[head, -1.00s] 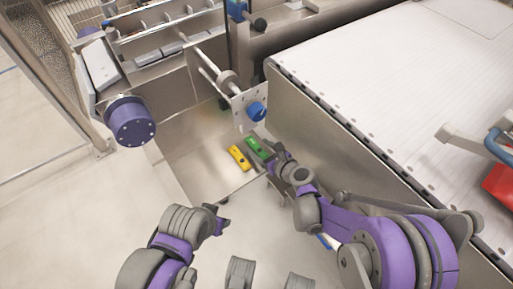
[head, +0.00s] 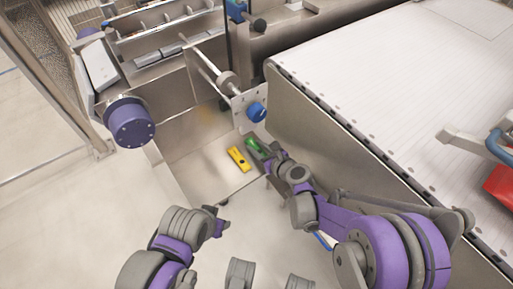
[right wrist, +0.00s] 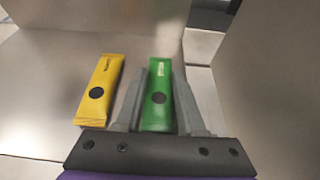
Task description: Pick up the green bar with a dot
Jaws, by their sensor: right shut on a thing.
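The green bar (right wrist: 159,85) with a dark dot lies between the two fingers of my right gripper (right wrist: 158,100) in the right wrist view. The fingers are shut on its sides. In the head view the green bar (head: 252,144) is partly hidden by my right gripper (head: 260,150). A yellow bar (right wrist: 101,88), also with a dark dot, lies to the left, apart from the fingers; it shows in the head view too (head: 238,158). My left gripper (head: 222,222) is low in the head view, away from the bars; its fingers are too small to read.
The bars are on a metal tray (head: 205,175) beside the conveyor's side wall (head: 320,140). A plate with a blue knob (head: 256,112) stands just behind the bars. A purple motor (head: 131,122) is at the left. Bare tray lies left of the yellow bar.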

